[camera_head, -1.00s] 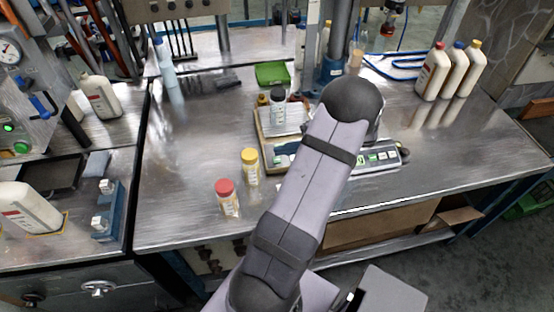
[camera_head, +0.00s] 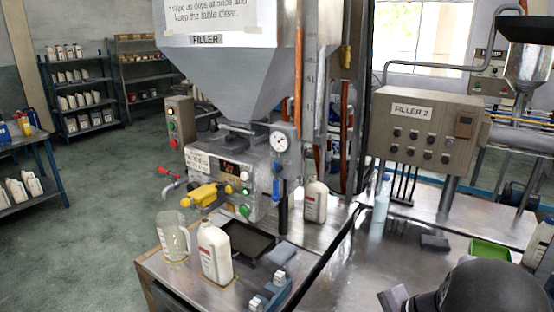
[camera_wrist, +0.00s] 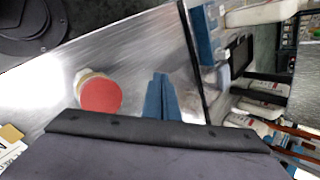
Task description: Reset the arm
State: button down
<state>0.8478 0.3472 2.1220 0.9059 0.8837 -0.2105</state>
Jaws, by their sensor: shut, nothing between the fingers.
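My gripper (camera_wrist: 162,98) shows in the wrist view as two blue-grey fingers held together, with nothing between them. It is above the bare metal table (camera_wrist: 130,60). A small bottle with a red cap (camera_wrist: 100,95) is just left of the fingers, apart from them in the picture.
The filler machine (camera_head: 235,180) has a large hopper. White bottles (camera_head: 215,252) and a clear jug (camera_head: 172,236) stand on its side table. A dark tray (camera_head: 248,240) and blue fixture (camera_head: 270,292) are nearby. A green tray (camera_head: 490,252) lies at right.

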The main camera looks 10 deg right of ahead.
jog(key=s+a+r+n+g+h+p, duration=0.25)
jog(key=s+a+n+g+h, duration=0.3)
jog(key=s+a+n, duration=0.9)
notch_tip(320, 180, down, 17)
jog(key=w+a+b, duration=0.1)
jog(key=a+b, duration=0.1)
jog(key=b, duration=1.4)
jog(key=shift+w+f+y+b, duration=0.15)
jog(key=shift+w+y+b, duration=0.1)
jog(key=shift+y+b, duration=0.1)
jog(key=shift+n+g, duration=0.25)
notch_tip(320, 180, down, 25)
jog(key=b, duration=2.5)
